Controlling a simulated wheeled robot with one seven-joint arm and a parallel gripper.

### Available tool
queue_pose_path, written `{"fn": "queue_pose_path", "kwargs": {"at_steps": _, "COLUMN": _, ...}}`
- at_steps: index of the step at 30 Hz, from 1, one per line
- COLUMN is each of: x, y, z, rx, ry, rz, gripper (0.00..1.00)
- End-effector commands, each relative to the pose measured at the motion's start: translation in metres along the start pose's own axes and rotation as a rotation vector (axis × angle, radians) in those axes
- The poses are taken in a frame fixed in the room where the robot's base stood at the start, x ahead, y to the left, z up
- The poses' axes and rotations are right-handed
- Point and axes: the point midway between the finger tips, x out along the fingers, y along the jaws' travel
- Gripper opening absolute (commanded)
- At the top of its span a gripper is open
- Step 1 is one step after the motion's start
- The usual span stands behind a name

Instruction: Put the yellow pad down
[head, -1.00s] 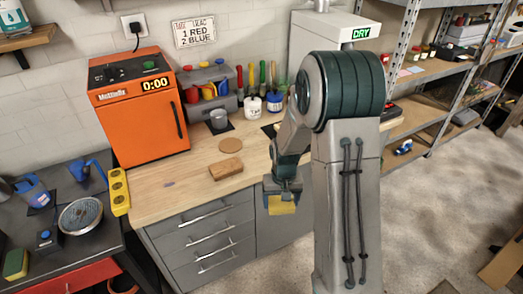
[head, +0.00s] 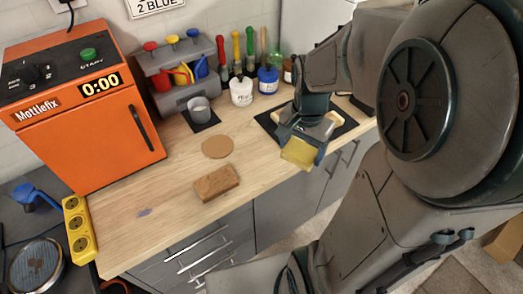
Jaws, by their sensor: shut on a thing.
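My gripper (head: 308,143) is shut on the yellow pad (head: 298,153) over the front right part of the wooden bench top. The pad is held tilted, with one flat face toward the camera, close to the bench's front edge. Behind and below the gripper lies a dark square mat (head: 345,122) on the bench. A pale tan piece (head: 335,118) shows beside the gripper over the mat; I cannot tell what it is. Whether the pad touches anything below is hidden.
On the wooden bench (head: 150,235) stand a brown block (head: 216,183), a round cork mat (head: 217,147), a grey cup (head: 200,109), white jar (head: 241,92) and blue jar (head: 268,80). An orange oven (head: 90,130) and yellow socket strip (head: 79,230) are at left. Bench front left is clear.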

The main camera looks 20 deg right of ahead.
Motion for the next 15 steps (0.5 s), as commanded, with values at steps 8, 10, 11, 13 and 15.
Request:
{"fn": "queue_pose_path", "kwargs": {"at_steps": 8, "x": 0.029, "y": -0.049, "z": -0.003, "rx": -0.004, "ry": -0.003, "rz": 0.004, "gripper": 0.51}}
{"fn": "queue_pose_path", "kwargs": {"at_steps": 10, "x": 0.037, "y": -0.061, "z": -0.003, "rx": -0.004, "ry": -0.004, "rz": 0.004, "gripper": 0.51}}
{"fn": "queue_pose_path", "kwargs": {"at_steps": 11, "x": 0.04, "y": -0.066, "z": -0.004, "rx": -0.004, "ry": -0.003, "rz": 0.003, "gripper": 0.51}}
{"fn": "queue_pose_path", "kwargs": {"at_steps": 13, "x": 0.047, "y": -0.078, "z": -0.005, "rx": -0.004, "ry": -0.003, "rz": 0.004, "gripper": 0.51}}
{"fn": "queue_pose_path", "kwargs": {"at_steps": 15, "x": 0.053, "y": -0.088, "z": -0.005, "rx": -0.003, "ry": -0.002, "rz": 0.003, "gripper": 0.51}}
